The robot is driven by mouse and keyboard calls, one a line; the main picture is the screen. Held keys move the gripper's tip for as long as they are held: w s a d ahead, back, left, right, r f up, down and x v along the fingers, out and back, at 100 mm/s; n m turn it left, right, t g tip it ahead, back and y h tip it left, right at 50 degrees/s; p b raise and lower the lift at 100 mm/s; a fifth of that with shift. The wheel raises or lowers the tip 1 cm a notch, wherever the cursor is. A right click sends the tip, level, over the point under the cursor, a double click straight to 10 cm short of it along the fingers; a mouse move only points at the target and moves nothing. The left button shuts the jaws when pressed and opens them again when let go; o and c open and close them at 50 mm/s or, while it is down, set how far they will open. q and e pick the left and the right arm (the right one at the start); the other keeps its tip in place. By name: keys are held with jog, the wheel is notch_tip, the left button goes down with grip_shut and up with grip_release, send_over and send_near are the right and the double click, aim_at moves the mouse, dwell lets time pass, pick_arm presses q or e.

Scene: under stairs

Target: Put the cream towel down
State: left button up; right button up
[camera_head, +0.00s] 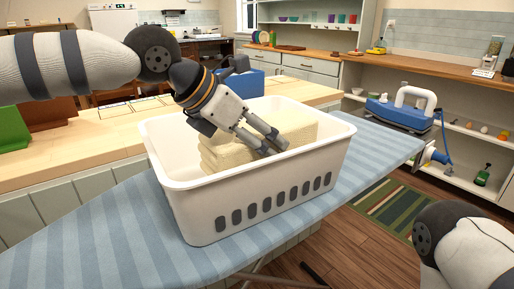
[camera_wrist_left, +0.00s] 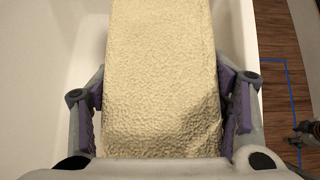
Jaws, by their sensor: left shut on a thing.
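The cream towel (camera_head: 296,127) is folded and thick, inside the white laundry basket (camera_head: 255,205). More folded cream cloth (camera_head: 222,156) shows at the left in the basket; I cannot tell where one piece ends and another begins. My left gripper (camera_head: 274,148) reaches down into the basket with its fingers shut on the cream towel. In the left wrist view the towel (camera_wrist_left: 160,85) fills the space between the two fingers, with the white basket wall beside it. The towel's underside is hidden. My right arm shows at the lower right of the head view, but its gripper is out of view.
The basket stands on a blue striped ironing board (camera_head: 115,235). A blue and white iron (camera_head: 402,108) rests at the board's far right end. A wooden counter (camera_head: 95,150) runs behind. A blue box (camera_head: 238,86) stands behind the basket. The board's left part is clear.

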pick_arm(q)
jog(key=shift+f, duration=0.85)
jog(key=shift+f, duration=0.1)
jog(key=shift+f, duration=0.45)
jog(key=o, duration=1.4)
pick_arm(e)
jog(key=shift+w+r, duration=0.1)
jog(key=shift+w, duration=0.05)
pick_arm(q)
jog(key=shift+r, duration=0.65)
jog(key=p+v, duration=0.1)
jog(key=v, duration=1.1)
jog(key=shift+f, duration=0.1)
jog(key=shift+a, duration=0.1)
pick_arm(e)
jog(key=shift+w+r+t, duration=0.3)
jog(key=shift+w+r, duration=0.2)
